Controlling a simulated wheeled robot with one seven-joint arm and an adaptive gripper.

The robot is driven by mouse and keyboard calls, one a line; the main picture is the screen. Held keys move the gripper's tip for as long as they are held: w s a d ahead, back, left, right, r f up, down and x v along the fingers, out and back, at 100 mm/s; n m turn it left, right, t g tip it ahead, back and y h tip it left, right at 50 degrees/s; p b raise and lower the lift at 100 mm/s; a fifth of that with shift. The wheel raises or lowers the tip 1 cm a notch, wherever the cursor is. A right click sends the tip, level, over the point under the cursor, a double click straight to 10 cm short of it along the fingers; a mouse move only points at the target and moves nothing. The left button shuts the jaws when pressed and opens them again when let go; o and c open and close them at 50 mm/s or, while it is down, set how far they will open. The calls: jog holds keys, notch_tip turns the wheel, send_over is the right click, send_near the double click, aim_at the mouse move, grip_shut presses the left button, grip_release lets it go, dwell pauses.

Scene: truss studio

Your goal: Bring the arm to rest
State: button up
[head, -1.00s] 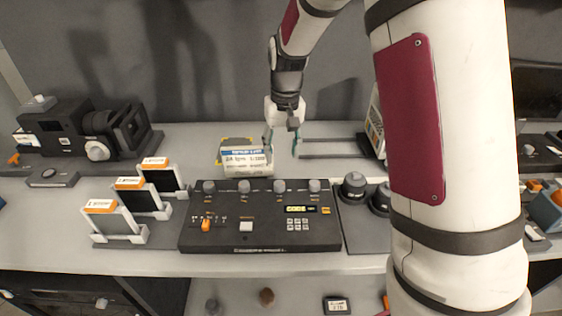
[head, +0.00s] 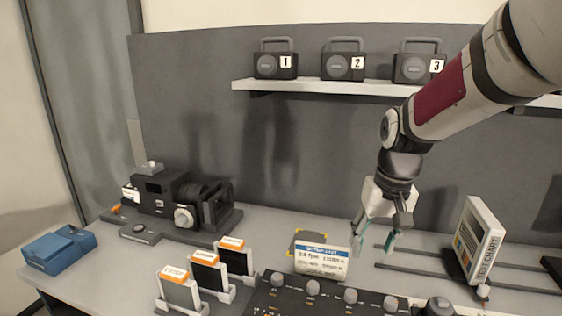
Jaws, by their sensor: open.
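My gripper (head: 374,241) hangs at the end of my arm, which comes in from the upper right of the head view. Its two teal-tipped fingers point down and stand apart with nothing between them. It is above the bench, just right of a white and blue label card (head: 322,261). The card leans upright behind the black control panel (head: 330,297). Two dark rails (head: 465,277) run along the bench to the right of the gripper.
A test chart (head: 478,240) stands at right. Three filter holders (head: 207,271) stand in front left, with a black camera-like device (head: 170,197) behind them. A blue box (head: 60,250) is at far left. A wall shelf (head: 330,87) holds numbered black cases (head: 343,60).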

jog(key=s+r+t, duration=0.2)
jog(key=s+r, duration=0.1)
jog(key=s, duration=0.7)
jog(key=s+r+t, duration=0.2)
jog(key=s+r, duration=0.2)
jog(key=s, duration=0.7)
jog(key=shift+s+r+n+h, duration=0.15)
jog(key=shift+r+n+h, duration=0.15)
jog(key=shift+n, duration=0.1)
jog(key=shift+a, duration=0.1)
